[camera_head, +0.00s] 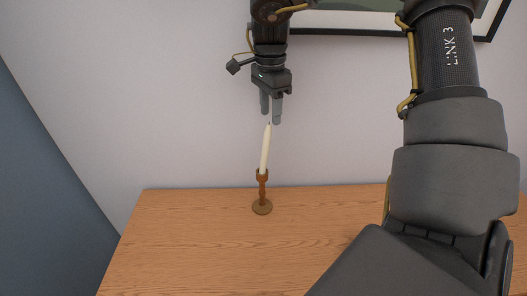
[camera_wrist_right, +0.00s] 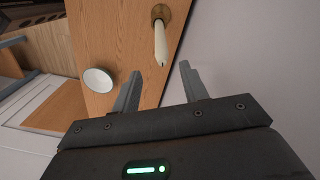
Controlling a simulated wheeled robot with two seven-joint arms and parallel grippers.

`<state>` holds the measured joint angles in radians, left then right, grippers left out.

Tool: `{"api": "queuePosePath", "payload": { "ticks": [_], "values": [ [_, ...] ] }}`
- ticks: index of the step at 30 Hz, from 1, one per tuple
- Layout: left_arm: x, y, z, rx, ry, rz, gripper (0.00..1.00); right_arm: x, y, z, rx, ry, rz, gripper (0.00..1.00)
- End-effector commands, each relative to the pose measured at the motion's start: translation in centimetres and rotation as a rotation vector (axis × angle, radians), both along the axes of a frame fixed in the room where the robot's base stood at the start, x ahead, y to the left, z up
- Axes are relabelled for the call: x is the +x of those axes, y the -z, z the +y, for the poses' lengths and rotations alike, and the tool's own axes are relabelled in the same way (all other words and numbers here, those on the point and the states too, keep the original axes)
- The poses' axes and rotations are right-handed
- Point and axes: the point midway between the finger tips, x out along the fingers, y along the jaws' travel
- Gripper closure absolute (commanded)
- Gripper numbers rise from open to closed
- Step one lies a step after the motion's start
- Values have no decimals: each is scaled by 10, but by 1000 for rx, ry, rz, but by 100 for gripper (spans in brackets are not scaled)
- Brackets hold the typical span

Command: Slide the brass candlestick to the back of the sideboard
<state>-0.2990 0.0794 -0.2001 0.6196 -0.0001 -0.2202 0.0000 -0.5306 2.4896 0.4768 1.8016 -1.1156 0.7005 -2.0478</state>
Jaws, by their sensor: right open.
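The brass candlestick (camera_head: 262,206) stands on the wooden sideboard (camera_head: 185,235), a short way in front of the back edge by the wall. It holds a tall cream candle (camera_head: 265,152). My right gripper (camera_head: 271,112) is open and empty, with its fingertips close above the candle's tip in the head view; I cannot tell the exact gap. In the right wrist view the candle (camera_wrist_right: 160,42) points toward the space between the open fingers, and the candlestick's brass base (camera_wrist_right: 175,15) shows at the top. My left gripper is not in view.
A white round dish (camera_wrist_right: 98,79) sits on the wood in the right wrist view. A pale wall (camera_head: 160,110) rises behind the sideboard, with a framed picture (camera_head: 340,20) high on it. The sideboard left of the candlestick is clear. My arm hides much of its right side.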

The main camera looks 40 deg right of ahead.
Motion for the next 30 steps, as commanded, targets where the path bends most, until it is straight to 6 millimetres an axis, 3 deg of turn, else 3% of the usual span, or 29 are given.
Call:
{"api": "queuePosePath", "payload": {
  "ticks": [6,14,21,30],
  "values": [
    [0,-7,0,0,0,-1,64,-1,26,1,0,1,2,56],
    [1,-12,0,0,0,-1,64,-1,34,1,1,1,2,56],
    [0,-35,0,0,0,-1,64,0,63,4,2,2,6,56],
    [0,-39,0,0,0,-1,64,1,82,4,0,2,-2,56]
  ]
}}
